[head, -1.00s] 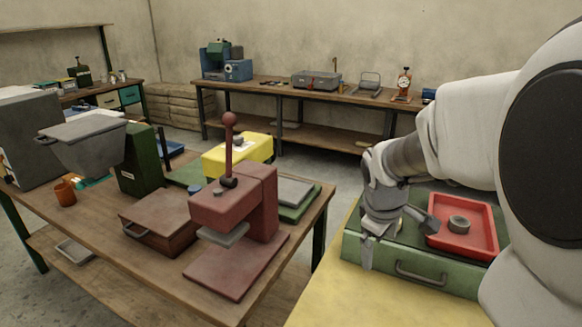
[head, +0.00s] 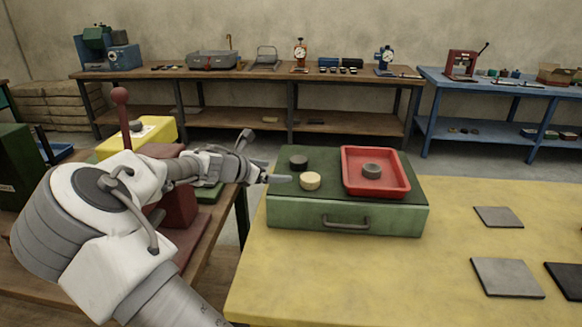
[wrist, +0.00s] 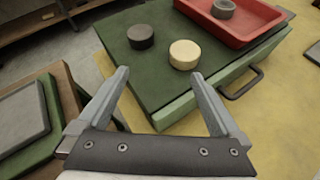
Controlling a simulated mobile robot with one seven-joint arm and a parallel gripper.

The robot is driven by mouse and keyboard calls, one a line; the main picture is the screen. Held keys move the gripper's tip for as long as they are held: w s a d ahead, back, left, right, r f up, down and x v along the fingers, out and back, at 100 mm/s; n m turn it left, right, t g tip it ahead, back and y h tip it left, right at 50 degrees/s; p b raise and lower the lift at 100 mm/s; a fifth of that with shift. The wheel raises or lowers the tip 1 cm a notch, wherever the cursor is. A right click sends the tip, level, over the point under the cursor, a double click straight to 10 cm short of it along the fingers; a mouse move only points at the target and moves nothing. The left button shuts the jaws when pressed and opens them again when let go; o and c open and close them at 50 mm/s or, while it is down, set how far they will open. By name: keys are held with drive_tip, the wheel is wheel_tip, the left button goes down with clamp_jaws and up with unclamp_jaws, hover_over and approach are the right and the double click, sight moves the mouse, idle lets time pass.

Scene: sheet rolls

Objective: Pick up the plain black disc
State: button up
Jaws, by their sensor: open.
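The plain black disc (head: 299,162) lies on the dark green top of the green case (head: 334,217), near its back left corner. It also shows in the wrist view (wrist: 141,37), beyond my open fingers. A cream disc (head: 310,181) lies close to it, in front and to the right; in the wrist view the cream disc (wrist: 184,54) is to its right. My gripper (head: 262,158) is open and empty at the left side of the case, apart from both discs. Its two fingers also show in the wrist view (wrist: 158,95).
A red tray (head: 405,188) holding a grey ring-like disc (head: 371,171) sits on the case's right part. The case stands on a yellow table (head: 400,275) with grey plates (head: 498,217) at right. A maroon press (head: 180,200) stands left, behind my arm.

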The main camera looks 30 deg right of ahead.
drive_tip(key=w+a+n+t+h, duration=0.1)
drive_tip(key=w+a+n, duration=0.1)
drive_tip(key=w, duration=0.1)
drive_tip(key=b, duration=0.2)
approach(294, 162)
drive_tip(key=x, duration=0.5)
drive_tip(key=shift+s, duration=0.3)
drive_tip(key=shift+b+x, duration=0.5)
drive_tip(key=shift+x, duration=2.45)
drive_tip(key=shift+w+a+f, duration=0.1)
drive_tip(key=shift+w+a, duration=0.05)
drive_tip(key=shift+w, duration=0.05)
drive_tip(key=shift+c, duration=0.3)
drive_tip(key=c, duration=1.3)
